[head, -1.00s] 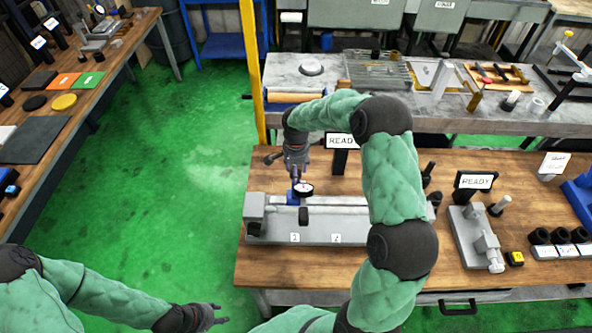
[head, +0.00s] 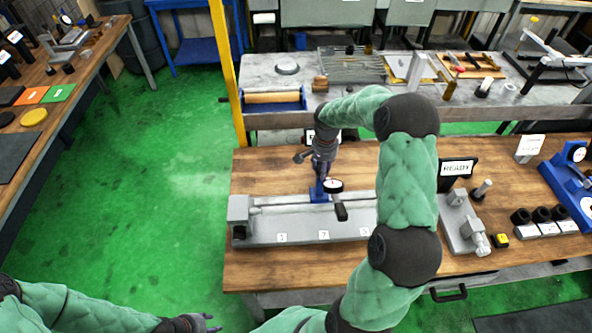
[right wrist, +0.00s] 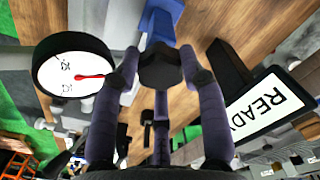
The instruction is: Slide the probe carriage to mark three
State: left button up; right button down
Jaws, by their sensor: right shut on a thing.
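The blue probe carriage (head: 319,194) sits on the rail of a long grey bench fixture (head: 300,230), near the label 2 (head: 323,234). Label 1 (head: 281,238) lies to its left and label 3 (head: 364,231) to its right, beside my arm. A round dial (head: 333,185) and a black probe part (head: 341,211) are on the carriage. My right gripper (head: 321,177) is shut on the carriage's dark knob (right wrist: 160,68); the dial (right wrist: 72,75) is beside it in the right wrist view. My left gripper (head: 205,323) is at the bottom edge, away from the fixture.
My right arm hides the fixture's right end. A READY screen (head: 457,169) and a small grey device (head: 463,225) stand to the right. Another READY screen (right wrist: 265,105) is close to my right gripper. A grey bench (head: 400,100) stands behind.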

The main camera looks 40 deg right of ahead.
jog(key=s+d, duration=0.7)
jog(key=d, duration=0.6)
jog(key=shift+s+d+r, duration=0.15)
jog(key=shift+s, duration=0.2)
jog(key=c, duration=1)
grip_release()
notch_tip(320, 180, up, 12)
jog(key=shift+f, duration=0.1)
